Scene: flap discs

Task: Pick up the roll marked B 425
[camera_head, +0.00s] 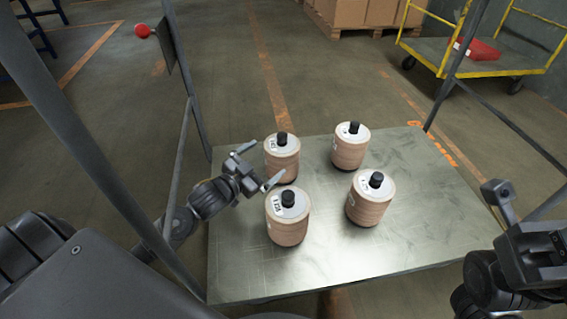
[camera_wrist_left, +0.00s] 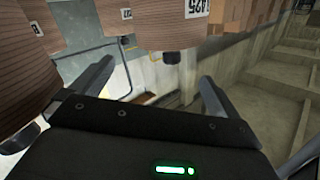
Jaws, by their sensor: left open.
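Several tan ribbed rolls with black knobs stand upright on the metal table top (camera_head: 330,270): far left (camera_head: 282,160), near left (camera_head: 288,225), far right (camera_head: 350,148) and near right (camera_head: 368,203). Their label print is too small to read in the head view. In the left wrist view, which looks upside down, a roll (camera_wrist_left: 172,30) bears a label ending in 425; its letter is cut off. Another roll (camera_wrist_left: 28,75) is close at the left. My left gripper (camera_head: 260,164) is open and empty beside the two left rolls. My right gripper (camera_head: 505,210) is at the right edge, its jaws unclear.
Grey posts of a frame rise around the table. A yellow cart (camera_head: 490,55) with a red box (camera_head: 480,48) and cartons (camera_head: 365,12) on a pallet stand at the back. The near part of the table top is clear.

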